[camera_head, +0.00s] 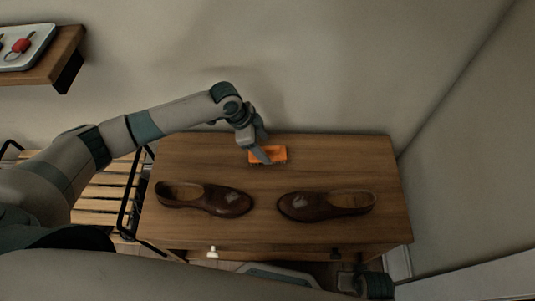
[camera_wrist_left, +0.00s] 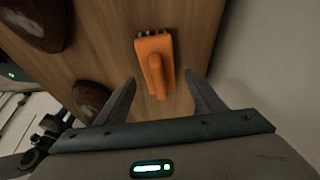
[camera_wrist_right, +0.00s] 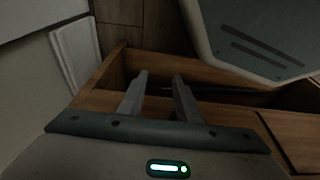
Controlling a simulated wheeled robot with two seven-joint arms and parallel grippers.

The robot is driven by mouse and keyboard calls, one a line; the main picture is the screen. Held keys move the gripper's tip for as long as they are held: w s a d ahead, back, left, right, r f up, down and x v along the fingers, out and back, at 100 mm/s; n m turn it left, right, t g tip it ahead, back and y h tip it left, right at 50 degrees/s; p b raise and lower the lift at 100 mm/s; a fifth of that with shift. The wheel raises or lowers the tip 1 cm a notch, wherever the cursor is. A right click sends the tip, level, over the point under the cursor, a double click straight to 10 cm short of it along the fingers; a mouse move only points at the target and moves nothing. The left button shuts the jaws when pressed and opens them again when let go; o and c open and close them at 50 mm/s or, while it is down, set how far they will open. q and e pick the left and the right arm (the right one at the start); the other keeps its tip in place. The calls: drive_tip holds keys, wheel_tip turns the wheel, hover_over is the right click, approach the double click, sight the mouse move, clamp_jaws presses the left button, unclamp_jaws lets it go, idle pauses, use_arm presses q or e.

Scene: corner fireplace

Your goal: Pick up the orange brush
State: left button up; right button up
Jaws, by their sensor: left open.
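The orange brush (camera_head: 279,154) lies on the wooden table top, near its back edge and behind two brown shoes. My left gripper (camera_head: 262,157) is over the brush and covers part of its left side in the head view. In the left wrist view the brush (camera_wrist_left: 153,47) shows with its raised handle between the two fingertips. The left gripper (camera_wrist_left: 160,80) is open, with a gap on each side of the handle. My right gripper (camera_wrist_right: 159,78) is low by the table's front, its fingers apart with nothing between them.
A left shoe (camera_head: 228,202) and a right shoe (camera_head: 298,207) stand on the table (camera_head: 365,160) in front of the brush. A slatted wooden rack (camera_head: 100,205) is at the left. A wall shelf (camera_head: 50,68) with a tray is at upper left. The wall rises behind the table.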

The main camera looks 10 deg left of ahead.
sight(268, 152)
use_arm(q)
drive_tip(key=shift+x, duration=2.2)
drive_tip(key=shift+s+a, duration=0.1)
drive_tip(key=shift+a, duration=0.05)
drive_tip(key=c, duration=1.2)
